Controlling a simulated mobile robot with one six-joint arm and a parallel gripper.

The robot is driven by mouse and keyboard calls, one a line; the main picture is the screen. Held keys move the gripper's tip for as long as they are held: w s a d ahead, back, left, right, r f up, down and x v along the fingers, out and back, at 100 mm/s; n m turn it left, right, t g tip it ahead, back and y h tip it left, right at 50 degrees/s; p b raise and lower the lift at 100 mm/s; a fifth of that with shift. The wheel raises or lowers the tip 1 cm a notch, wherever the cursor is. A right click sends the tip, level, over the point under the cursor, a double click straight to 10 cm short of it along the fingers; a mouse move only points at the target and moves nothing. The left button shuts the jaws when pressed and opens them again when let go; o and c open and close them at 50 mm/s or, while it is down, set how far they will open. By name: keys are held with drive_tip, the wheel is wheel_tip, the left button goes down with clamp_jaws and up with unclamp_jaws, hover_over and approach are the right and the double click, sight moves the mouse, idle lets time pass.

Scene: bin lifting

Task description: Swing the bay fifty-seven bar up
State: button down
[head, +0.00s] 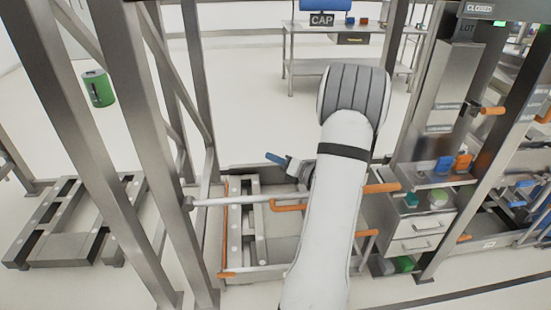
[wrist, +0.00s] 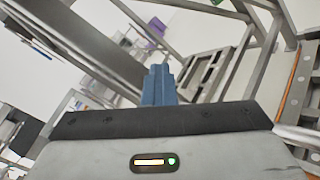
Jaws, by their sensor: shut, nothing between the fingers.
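A grey bar (head: 235,201) with an orange right end (head: 382,188) lies about level across the bay in the middle of the head view. Its left end meets a pivot at the steel post. My arm hides part of its length. No bay number is readable on it. My gripper (head: 275,158) shows blue fingers pointing left, above the bar in the picture and apart from it. In the wrist view my gripper (wrist: 158,83) has its blue fingers together with nothing between them.
Steel posts (head: 125,160) stand left of the bay. A low frame with an orange edge (head: 226,235) lies under the bar. A drawer unit (head: 420,228) stands right. A table (head: 300,48) is at the back, and a green can (head: 98,88) is at the far left.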

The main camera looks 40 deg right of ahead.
drive_tip(key=c, duration=2.1)
unclamp_jaws()
drive_tip(key=shift+c, duration=0.2)
drive_tip(key=o, duration=0.6)
drive_tip(key=shift+s, duration=0.1)
drive_tip(key=b+v, duration=0.1)
drive_tip(key=v, duration=0.6)
drive_tip(key=shift+s+d, duration=0.15)
drive_tip(key=shift+s, duration=0.15)
